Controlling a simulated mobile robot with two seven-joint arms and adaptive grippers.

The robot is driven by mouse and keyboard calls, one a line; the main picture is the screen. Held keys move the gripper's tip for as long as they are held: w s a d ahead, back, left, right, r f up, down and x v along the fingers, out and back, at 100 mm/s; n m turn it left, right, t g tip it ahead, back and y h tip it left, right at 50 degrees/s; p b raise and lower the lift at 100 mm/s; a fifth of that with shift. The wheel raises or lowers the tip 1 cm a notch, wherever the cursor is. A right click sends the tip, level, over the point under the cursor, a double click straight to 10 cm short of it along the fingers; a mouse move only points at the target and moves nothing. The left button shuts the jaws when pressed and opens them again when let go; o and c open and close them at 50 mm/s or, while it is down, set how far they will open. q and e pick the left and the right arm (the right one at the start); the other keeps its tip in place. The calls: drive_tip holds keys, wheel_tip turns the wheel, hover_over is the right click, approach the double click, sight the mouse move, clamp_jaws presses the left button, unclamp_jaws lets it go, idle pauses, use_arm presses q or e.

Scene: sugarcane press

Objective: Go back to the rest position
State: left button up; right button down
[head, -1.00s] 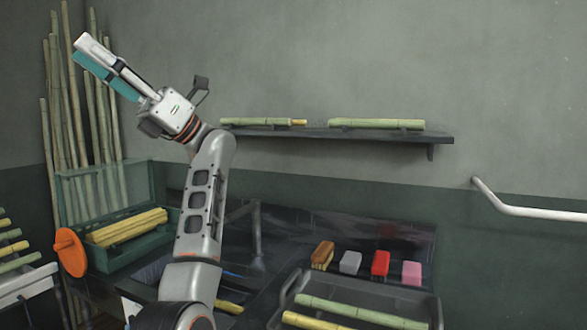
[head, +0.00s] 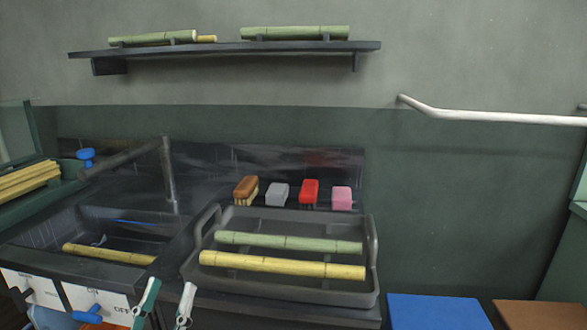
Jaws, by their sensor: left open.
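My left gripper (head: 169,290) is at the bottom edge of the head view, in front of the sink. Its two fingertips point up and stand apart, with nothing visible between them. The rest of that arm is below the picture. My right gripper is not in view.
A black tray (head: 372,262) on the counter holds a green and a yellow cane piece. The sink (head: 90,215) left of it holds another yellow cane (head: 105,254) below a faucet (head: 168,175). Several brushes and sponges (head: 278,193) stand behind the tray. A wall shelf (head: 225,50) bears canes.

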use_arm(q)
drive_tip(key=s+d+f+m+g+b, duration=0.1)
drive_tip(key=s+d+f+g+b, duration=0.2)
drive_tip(key=s+f, duration=0.5)
drive_tip(key=s+d+f+g, duration=0.3)
drive_tip(key=s+f+g, duration=0.1)
drive_tip(key=f, duration=0.8)
drive_tip(key=s+d+f+m+g+b, duration=0.15)
drive_tip(key=s+f+g, duration=0.4)
drive_tip(key=s, duration=0.55)
wheel_tip(320, 180, up, 4)
drive_tip(key=a+t+p, duration=0.1)
drive_tip(key=p, duration=1)
drive_tip(key=s+a+f+g+y+p, duration=0.1)
drive_tip(key=s+a+p, duration=0.3)
drive_tip(key=p, duration=0.5)
drive_tip(key=shift+s+a+f+m+g+p, duration=0.25)
drive_tip(key=shift+f+m+g+p, duration=0.1)
drive_tip(key=shift+f+g, duration=0.3)
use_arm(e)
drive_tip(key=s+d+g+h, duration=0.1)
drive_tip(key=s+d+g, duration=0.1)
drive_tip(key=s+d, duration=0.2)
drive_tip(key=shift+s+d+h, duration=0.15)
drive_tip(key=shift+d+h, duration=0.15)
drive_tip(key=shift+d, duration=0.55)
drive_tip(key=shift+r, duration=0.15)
